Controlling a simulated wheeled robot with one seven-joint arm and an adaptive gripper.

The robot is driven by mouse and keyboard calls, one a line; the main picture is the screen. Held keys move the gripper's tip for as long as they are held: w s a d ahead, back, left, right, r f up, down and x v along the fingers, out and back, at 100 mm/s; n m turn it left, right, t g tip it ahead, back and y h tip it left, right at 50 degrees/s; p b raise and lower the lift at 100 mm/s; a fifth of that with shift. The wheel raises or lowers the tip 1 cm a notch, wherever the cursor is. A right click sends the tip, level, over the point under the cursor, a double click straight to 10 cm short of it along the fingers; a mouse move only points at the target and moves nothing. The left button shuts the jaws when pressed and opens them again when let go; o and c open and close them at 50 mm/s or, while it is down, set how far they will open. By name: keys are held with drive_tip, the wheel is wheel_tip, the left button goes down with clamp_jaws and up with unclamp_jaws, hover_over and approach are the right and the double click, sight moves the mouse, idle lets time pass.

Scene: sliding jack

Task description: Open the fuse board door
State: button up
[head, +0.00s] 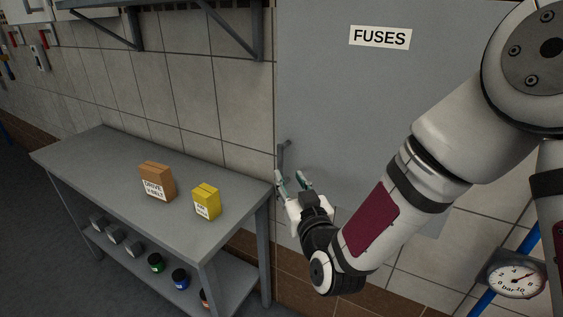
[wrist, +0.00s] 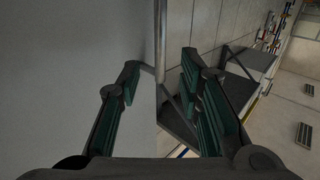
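The fuse board door (head: 345,110) is a large flat grey panel with a white FUSES label (head: 380,37). It looks closed. A grey bar handle (head: 283,156) stands near its left edge. My gripper (head: 290,177) is just below the handle's visible part, fingers pointing up toward it and apart. In the wrist view the handle (wrist: 160,42) is an upright bar seen between the two open fingertips (wrist: 160,68). It seems to be at or just beyond the tips; I cannot tell whether they touch. The door (wrist: 75,50) fills the left of that view.
A grey workbench (head: 105,165) stands left of the door, bearing a brown box (head: 157,182) and a yellow box (head: 206,202). Several jars sit on its lower shelf. A wall shelf (head: 185,10) hangs above. A pressure gauge (head: 515,279) is at the lower right.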

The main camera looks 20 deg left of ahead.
sight(281, 164)
drive_tip(key=x, duration=0.9)
drive_tip(key=shift+s, duration=0.1)
drive_tip(key=shift+c, duration=0.3)
clamp_jaws()
